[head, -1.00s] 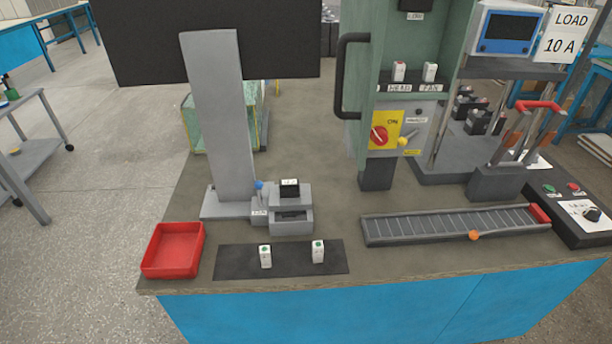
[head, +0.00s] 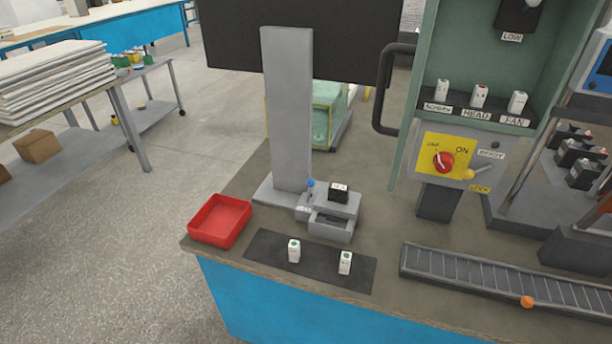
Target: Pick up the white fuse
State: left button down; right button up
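Two small white blocks that look like fuses stand upright on the black mat (head: 267,262) at the table's front: a left white fuse (head: 294,251) and a right white fuse (head: 345,262), each with a green mark on top. Three similar white fuses stand in the green cabinet (head: 408,140): one over a label like SCREEN (head: 442,89), one with a red mark over HEAD (head: 479,95), one over FAN (head: 518,101). I cannot tell which one the task means. Neither of my grippers is in view.
A red tray (head: 220,220) sits left of the mat. Behind the mat is a grey stand (head: 288,110) with a black block (head: 338,191) on its base. A roller track (head: 470,280) with an orange ball (head: 527,302) lies right. A yellow switch panel (head: 445,157) is under the cabinet shelf.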

aim_at(480, 92)
jog(key=j+z, duration=0.5)
jog(key=j, duration=0.3)
jog(key=j+z, duration=0.5)
jog(key=j, duration=0.25)
jog(key=l, duration=0.25)
